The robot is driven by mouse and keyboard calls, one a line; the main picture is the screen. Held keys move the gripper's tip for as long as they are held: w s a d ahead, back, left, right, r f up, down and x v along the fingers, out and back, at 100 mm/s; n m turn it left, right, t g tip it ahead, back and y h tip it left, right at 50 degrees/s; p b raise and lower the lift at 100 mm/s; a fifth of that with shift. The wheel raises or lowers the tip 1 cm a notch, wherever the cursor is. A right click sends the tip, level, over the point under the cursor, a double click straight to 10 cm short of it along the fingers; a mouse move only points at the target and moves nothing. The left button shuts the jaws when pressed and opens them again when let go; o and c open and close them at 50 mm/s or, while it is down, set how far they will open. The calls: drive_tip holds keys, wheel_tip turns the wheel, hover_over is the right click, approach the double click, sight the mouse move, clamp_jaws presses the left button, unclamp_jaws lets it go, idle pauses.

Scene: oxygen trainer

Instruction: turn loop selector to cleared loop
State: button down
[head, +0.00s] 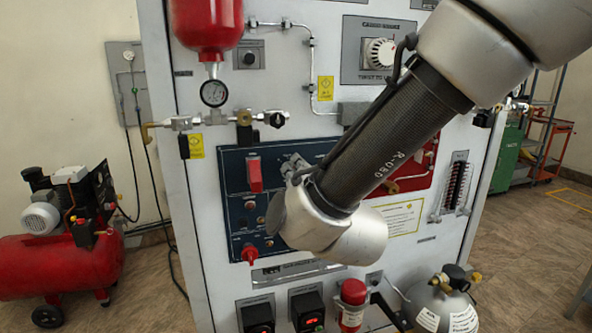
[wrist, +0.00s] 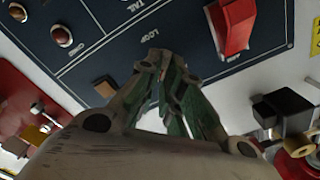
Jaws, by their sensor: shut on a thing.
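A dark blue panel (head: 234,160) holds the controls, and it also fills the top of the wrist view (wrist: 190,50). The word LOOP (wrist: 149,36) is printed on it just beyond my fingertips. My gripper (wrist: 168,72) is at the panel face, its fingers closed together beside that label. It is shut on the loop selector, which the fingers hide, so its pointing direction cannot be read. In the head view my gripper (head: 292,168) touches or nearly touches the panel, and my arm covers the panel's right part.
A red switch cover (head: 254,174) sticks out close beside my gripper, also seen in the wrist view (wrist: 234,27). A red knob (head: 249,254) sits lower left. Valves and a gauge (head: 214,93) are above. A cylinder (head: 442,304) stands lower right.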

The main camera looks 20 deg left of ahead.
drive_tip(key=c, duration=1.6)
unclamp_jaws()
drive_tip(key=shift+o, duration=0.2)
drive_tip(key=v, duration=1.2)
drive_tip(key=shift+s, duration=0.1)
